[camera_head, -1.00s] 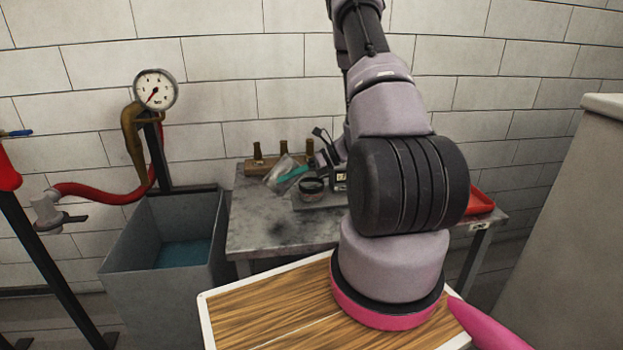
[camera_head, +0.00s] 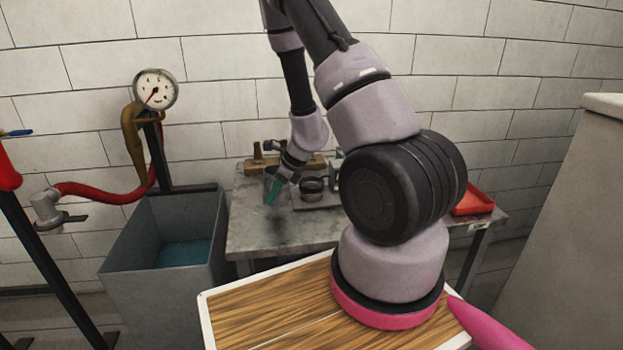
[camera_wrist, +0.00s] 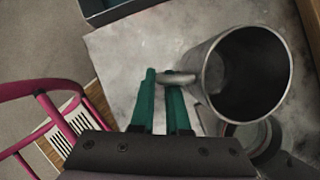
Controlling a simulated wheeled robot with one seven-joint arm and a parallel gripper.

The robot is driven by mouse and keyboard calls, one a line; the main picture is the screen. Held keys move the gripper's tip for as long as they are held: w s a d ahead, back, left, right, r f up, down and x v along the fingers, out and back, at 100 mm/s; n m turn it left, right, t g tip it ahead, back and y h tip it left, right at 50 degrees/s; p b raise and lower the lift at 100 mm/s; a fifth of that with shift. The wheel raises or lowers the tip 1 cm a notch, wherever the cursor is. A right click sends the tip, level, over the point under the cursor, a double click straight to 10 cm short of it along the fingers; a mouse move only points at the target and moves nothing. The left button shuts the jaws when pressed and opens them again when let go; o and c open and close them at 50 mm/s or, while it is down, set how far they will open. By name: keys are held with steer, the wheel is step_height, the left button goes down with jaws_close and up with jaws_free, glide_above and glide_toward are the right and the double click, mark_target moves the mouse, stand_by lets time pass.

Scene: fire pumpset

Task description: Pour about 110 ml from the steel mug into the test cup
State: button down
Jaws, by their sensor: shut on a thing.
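The steel mug (camera_wrist: 213,75) is a grey metal cup with its dark open mouth toward the wrist camera. My gripper (camera_wrist: 161,82) has teal fingers and is shut on the mug's handle, left of its body. In the head view my gripper (camera_head: 273,192) is over the left part of the steel table, and the mug there is small and mostly hidden. The level inside the mug cannot be told. The test cup (camera_head: 312,186) appears as a dark-rimmed round vessel right of my gripper. In the wrist view it is partly hidden below the mug.
The steel table (camera_head: 262,232) also carries a wooden rack (camera_head: 318,163) at the back and a red tray (camera_head: 473,200) at the right. A grey tank (camera_head: 160,285) with blue water stands left of the table. The table's front left is clear.

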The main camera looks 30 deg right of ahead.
steer(key=shift+a+f+h, duration=0.35)
steer(key=shift+f+h, duration=0.05)
steer(key=shift+h, duration=0.4)
